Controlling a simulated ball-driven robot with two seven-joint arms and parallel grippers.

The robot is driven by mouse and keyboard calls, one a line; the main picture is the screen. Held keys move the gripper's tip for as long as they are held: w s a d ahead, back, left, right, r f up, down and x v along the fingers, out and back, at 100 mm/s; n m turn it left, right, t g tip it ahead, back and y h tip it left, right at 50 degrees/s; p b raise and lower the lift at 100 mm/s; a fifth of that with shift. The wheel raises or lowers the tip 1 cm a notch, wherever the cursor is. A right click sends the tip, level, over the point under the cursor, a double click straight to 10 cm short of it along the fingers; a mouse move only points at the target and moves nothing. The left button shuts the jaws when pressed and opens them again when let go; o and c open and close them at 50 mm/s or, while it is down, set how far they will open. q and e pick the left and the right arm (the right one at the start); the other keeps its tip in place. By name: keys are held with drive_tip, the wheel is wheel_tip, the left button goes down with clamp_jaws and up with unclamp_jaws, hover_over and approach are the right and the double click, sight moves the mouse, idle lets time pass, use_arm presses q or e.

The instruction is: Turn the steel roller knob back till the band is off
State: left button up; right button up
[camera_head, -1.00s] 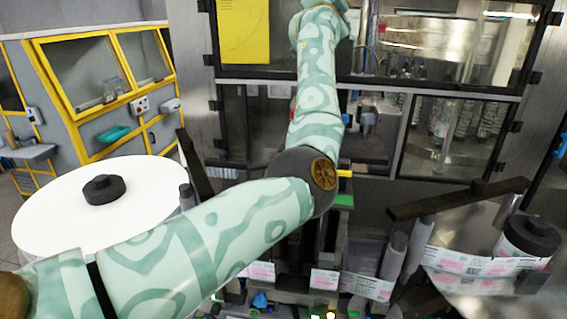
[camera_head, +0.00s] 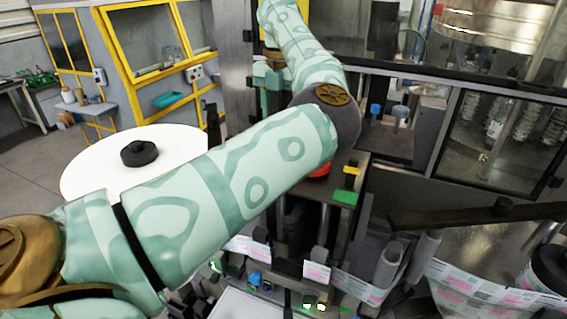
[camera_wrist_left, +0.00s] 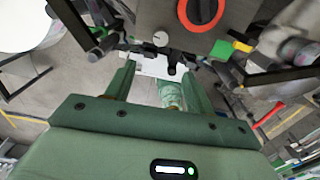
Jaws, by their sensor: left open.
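My left gripper (camera_wrist_left: 158,70) shows in the left wrist view, its two green fingers apart with nothing gripped between them. A small round silver knob (camera_wrist_left: 160,38) lies beyond the fingertips, on the edge of a dark housing; I cannot tell for sure that it is the steel roller knob. A white piece (camera_wrist_left: 150,66), possibly part of the band, shows between the fingers. In the head view the printed label band (camera_head: 318,271) runs across the machine's lower front. The left gripper cannot be made out clearly there, and my arm covers the middle. My right gripper is not in view.
A large white reel (camera_head: 90,170) with a black hub stands at the left. Grey rollers (camera_head: 390,264) stand at the lower right, near a dark bar (camera_head: 460,215). The dark housing has a red ring (camera_wrist_left: 201,12) and a green block (camera_wrist_left: 221,50).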

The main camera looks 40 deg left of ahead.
use_arm(q)
wheel_tip(320, 180, down, 15)
drive_tip(key=shift+s+r+p, duration=0.1)
drive_tip(key=shift+p, duration=0.6)
drive_tip(key=shift+d+f, duration=0.1)
drive_tip(key=shift+f, duration=0.65)
drive_tip(key=c, duration=1)
